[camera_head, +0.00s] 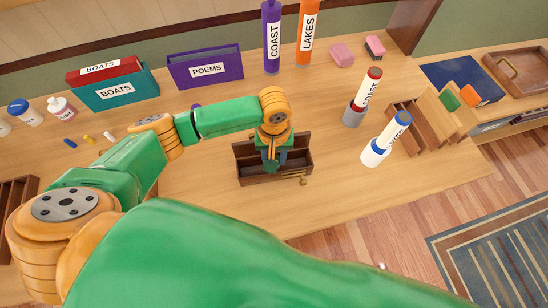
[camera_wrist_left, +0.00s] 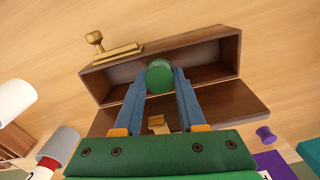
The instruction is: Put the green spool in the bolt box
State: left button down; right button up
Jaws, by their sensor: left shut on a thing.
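The bolt box (camera_head: 242,178) is a small dark wooden box on the table, its lid open. A brass bolt (camera_head: 300,178) shows at its front; the left wrist view also shows the bolt (camera_wrist_left: 118,52) and the box's open inside (camera_wrist_left: 212,58). My left gripper (camera_head: 272,160) points down over the box. Its blue fingers (camera_wrist_left: 161,84) are shut on the green spool (camera_wrist_left: 159,76), whose round end shows between the tips over the box opening. I cannot tell how deep the spool sits. The gripper mostly hides the spool in the head view. My right gripper is not in view.
A purple spool (camera_wrist_left: 265,134) lies near the box. Grey (camera_head: 353,115) and white (camera_head: 374,153) holders with labelled tubes stand to the right, beside a wooden rack (camera_head: 412,125). Boxes labelled BOATS (camera_head: 115,92) and POEMS (camera_head: 205,70) stand behind. Bare table lies in front.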

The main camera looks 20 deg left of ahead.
pick_arm(q)
jog(key=shift+f, duration=0.35)
jog(key=shift+f, duration=0.6)
jog(key=shift+c, duration=2.4)
grip_release()
jog(key=shift+r, duration=0.1)
notch_tip(320, 180, up, 13)
jog(key=shift+p, duration=0.3)
jog(key=shift+d, duration=0.1)
